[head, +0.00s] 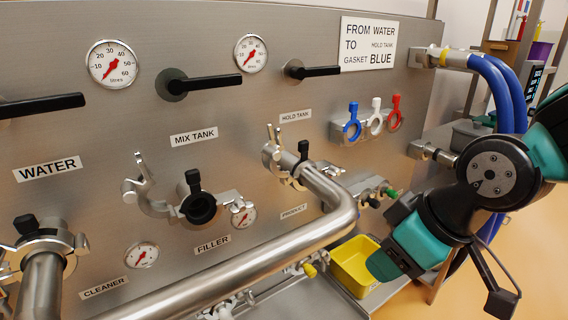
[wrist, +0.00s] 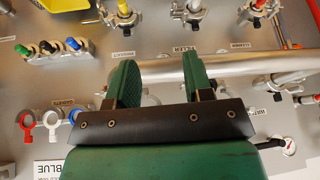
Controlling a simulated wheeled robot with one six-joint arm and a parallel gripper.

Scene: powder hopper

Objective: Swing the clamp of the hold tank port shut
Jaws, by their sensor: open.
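The hold tank port (head: 290,170) is under the HOLD TANK label (head: 295,115) in the head view. One end of a bent steel pipe (head: 335,198) meets it. Its steel clamp (head: 271,150) appears open, with a part standing up at the upper left and a black knob (head: 303,149) at the top. My gripper (wrist: 160,70) is open and empty in the wrist view, its two green fingers apart in front of the pipe (wrist: 240,65). The fingers hide part of the panel; I cannot make out the hold tank clamp there. In the head view my arm is to the right of the port.
Blue, white and red gasket rings (head: 375,121) hang on a rack right of the port. Blue hoses (head: 497,85) hang at the right edge. A yellow bin (head: 354,263) is below. The mix tank port (head: 198,207) at left has an open clamp. Black lever handles (head: 320,71) stick out above.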

